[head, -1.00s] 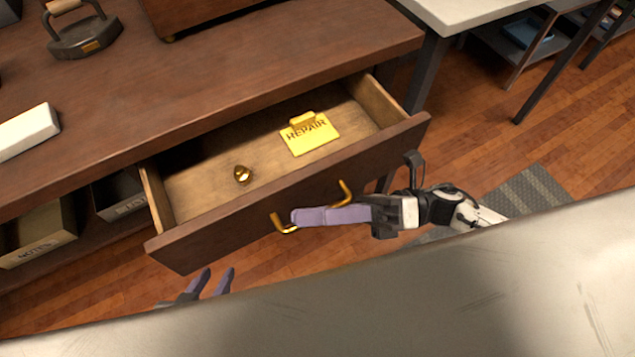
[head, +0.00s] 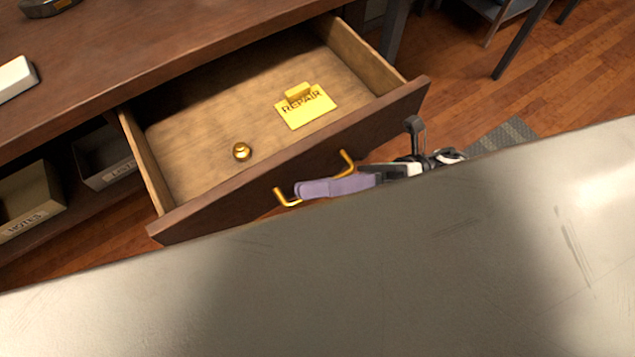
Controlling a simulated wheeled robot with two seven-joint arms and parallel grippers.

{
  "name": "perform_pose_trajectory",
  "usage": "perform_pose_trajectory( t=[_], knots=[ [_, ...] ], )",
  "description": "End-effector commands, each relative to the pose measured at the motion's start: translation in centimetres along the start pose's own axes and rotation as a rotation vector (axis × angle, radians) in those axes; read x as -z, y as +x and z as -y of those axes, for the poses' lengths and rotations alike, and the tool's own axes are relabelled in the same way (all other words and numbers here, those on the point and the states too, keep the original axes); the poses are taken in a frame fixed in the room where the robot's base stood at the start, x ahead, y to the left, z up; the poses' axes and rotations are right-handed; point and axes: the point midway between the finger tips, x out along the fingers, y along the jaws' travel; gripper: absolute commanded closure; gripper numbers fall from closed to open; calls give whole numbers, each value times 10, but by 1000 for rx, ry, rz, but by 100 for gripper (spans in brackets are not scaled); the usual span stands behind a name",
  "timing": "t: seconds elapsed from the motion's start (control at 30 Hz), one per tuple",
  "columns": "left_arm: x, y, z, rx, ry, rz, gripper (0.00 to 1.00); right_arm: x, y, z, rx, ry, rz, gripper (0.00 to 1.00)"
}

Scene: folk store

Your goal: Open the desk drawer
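The desk drawer (head: 185,140) is pulled well out of the brown wooden desk (head: 120,55), with its inside showing. Its front carries a gold handle (head: 347,160). My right gripper (head: 320,188) is at this handle, its purple fingers across the middle of the bar and hiding it. The fingers look shut on the handle. A yellow REPAIR sign (head: 305,107) and a small round gold object (head: 241,152) lie in the drawer. My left gripper is out of view.
Bins (head: 30,200) stand on a shelf below the desk at the left. A white block (head: 14,78) and a dark metal object (head: 48,7) lie on the desk top. A dark table leg (head: 520,40) stands at the upper right on the wooden floor.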

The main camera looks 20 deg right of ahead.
Motion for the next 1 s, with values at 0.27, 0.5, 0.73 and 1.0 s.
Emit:
perform_pose_trajectory(
  t=[0.27, 0.5, 0.73, 1.0],
  knots=[
    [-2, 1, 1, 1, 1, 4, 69, 0, 0, 0, 1, -1, 0, 83],
    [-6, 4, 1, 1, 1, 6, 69, 0, -19, 2, 5, 0, 0, 83],
    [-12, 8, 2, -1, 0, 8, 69, 0, -66, 3, 5, 1, 0, 83],
    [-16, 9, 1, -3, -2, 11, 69, 0, -100, 1, 3, -1, 0, 83]
  ],
)
